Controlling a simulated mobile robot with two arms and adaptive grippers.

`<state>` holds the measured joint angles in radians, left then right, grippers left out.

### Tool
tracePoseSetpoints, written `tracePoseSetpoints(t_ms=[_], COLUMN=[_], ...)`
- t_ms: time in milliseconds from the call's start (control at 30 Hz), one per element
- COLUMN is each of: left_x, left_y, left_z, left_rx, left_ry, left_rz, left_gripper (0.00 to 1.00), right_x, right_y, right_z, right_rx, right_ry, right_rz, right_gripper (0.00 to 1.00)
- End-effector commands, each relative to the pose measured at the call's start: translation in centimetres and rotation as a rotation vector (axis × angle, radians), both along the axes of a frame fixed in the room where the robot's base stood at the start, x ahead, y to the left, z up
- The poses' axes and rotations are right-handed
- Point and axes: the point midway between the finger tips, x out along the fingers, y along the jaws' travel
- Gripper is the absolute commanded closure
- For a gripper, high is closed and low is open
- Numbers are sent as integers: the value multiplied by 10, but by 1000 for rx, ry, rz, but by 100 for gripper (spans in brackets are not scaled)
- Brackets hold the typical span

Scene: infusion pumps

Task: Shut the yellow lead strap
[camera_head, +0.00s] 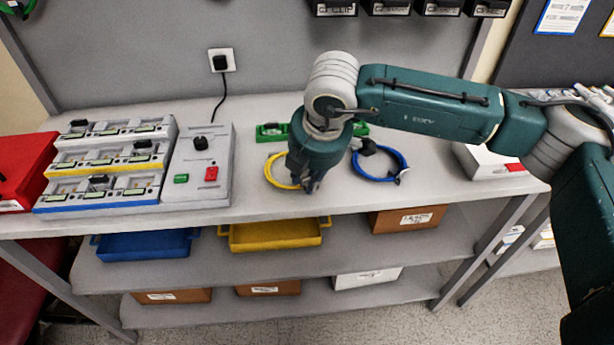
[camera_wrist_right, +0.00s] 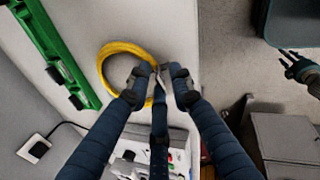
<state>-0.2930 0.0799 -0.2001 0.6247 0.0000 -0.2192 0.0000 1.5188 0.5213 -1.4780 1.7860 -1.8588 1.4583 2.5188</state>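The yellow lead (camera_head: 272,172) lies coiled on the bench, partly hidden behind my right gripper (camera_head: 308,186). In the right wrist view, the yellow coil (camera_wrist_right: 104,62) shows as a loop just beyond and left of the right gripper (camera_wrist_right: 160,84). Its fingers are apart and stand over the near side of the coil. A small pale piece lies between the fingertips; I cannot tell whether it is the strap or whether it is touched. A dark gripper, seemingly my left one (camera_wrist_right: 300,70), is small at the right edge, away from the bench.
A blue lead (camera_head: 382,178) lies coiled to the right. A green rail (camera_head: 272,132) lies behind the leads. A grey box with red and green switches (camera_head: 208,160) and racks of modules (camera_head: 105,190) stand left. Blue (camera_head: 145,245) and yellow (camera_head: 275,237) trays sit on the shelf below.

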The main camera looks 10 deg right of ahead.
Motion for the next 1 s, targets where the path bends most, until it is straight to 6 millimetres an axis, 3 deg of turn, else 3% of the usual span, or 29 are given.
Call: tracePoseSetpoints(t_ms=[33,133,667,1000], left_x=[-6,-14,-9,-6], left_y=[0,1,1,0], left_z=[0,-1,0,7], left_rx=[1,1,1,1], left_ry=[8,19,12,8], left_rz=[0,0,0,0], left_gripper=[60,60,60,60], right_x=[0,0,1,8], right_y=[0,0,1,4], right_z=[0,0,1,4], right_rx=[0,0,-4,-58], right_ry=[0,0,15,183], right_rz=[0,0,0,-3], right_gripper=[83,100,100,100])
